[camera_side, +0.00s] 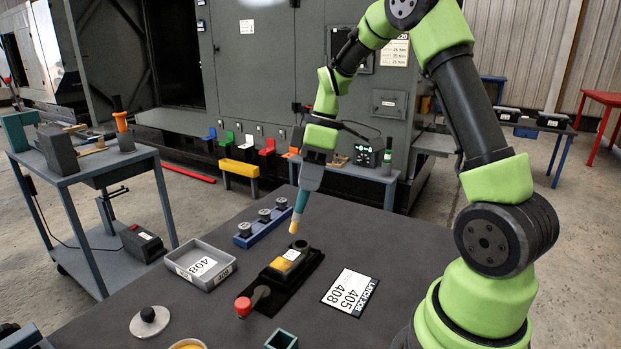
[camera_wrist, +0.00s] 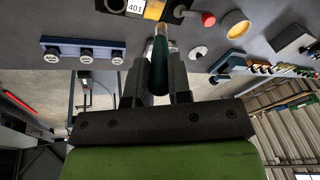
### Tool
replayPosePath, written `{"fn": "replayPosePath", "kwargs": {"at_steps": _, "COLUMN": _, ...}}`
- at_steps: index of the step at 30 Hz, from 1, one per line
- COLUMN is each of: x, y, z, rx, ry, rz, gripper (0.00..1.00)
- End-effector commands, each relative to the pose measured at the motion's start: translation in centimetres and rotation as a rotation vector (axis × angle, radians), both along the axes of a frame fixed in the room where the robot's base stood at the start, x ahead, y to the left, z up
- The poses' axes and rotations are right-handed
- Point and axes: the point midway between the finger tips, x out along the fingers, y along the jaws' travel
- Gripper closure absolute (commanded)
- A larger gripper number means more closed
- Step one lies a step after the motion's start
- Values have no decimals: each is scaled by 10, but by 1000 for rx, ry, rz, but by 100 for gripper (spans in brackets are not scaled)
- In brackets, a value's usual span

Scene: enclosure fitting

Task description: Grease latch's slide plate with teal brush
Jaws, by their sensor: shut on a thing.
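My gripper (camera_side: 311,176) is shut on the teal brush (camera_side: 301,201), which hangs tilted with its pale yellow tip down. In the wrist view the teal handle (camera_wrist: 160,62) lies between the two dark fingers (camera_wrist: 160,88). The latch (camera_side: 288,266) sits on the dark table below the brush, with a yellow plate, a white label and a red-knobbed lever (camera_side: 243,305). The brush tip appears just above the latch's far end; I cannot tell whether it touches. In the wrist view the latch's yellow plate (camera_wrist: 155,9) and a label reading 401 are at the top edge.
A blue rack (camera_side: 262,228) with several round pieces and a grey bin (camera_side: 200,265) marked 408 lie left of the latch. A printed card (camera_side: 350,292) lies right. A round lid (camera_side: 149,321) and a yellow-filled pot (camera_side: 187,344) are at the front. The table behind the card is clear.

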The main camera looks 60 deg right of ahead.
Motion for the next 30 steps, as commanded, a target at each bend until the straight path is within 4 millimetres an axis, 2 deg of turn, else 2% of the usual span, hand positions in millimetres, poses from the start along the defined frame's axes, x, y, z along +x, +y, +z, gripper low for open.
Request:
{"fn": "replayPosePath", "kwargs": {"at_steps": 3, "x": 0, "y": -1, "z": 2, "rx": 6, "ry": -1, "rz": 146, "gripper": 100}}
{"fn": "replayPosePath", "kwargs": {"at_steps": 8, "x": -1, "y": -1, "z": 2, "rx": 13, "ry": -3, "rz": 242, "gripper": 100}}
{"fn": "replayPosePath", "kwargs": {"at_steps": 14, "x": -1, "y": -1, "z": -8, "rx": 15, "ry": -3, "rz": 252, "gripper": 100}}
{"fn": "replayPosePath", "kwargs": {"at_steps": 30, "x": -1, "y": -1, "z": -56, "rx": 15, "ry": -2, "rz": 249, "gripper": 100}}
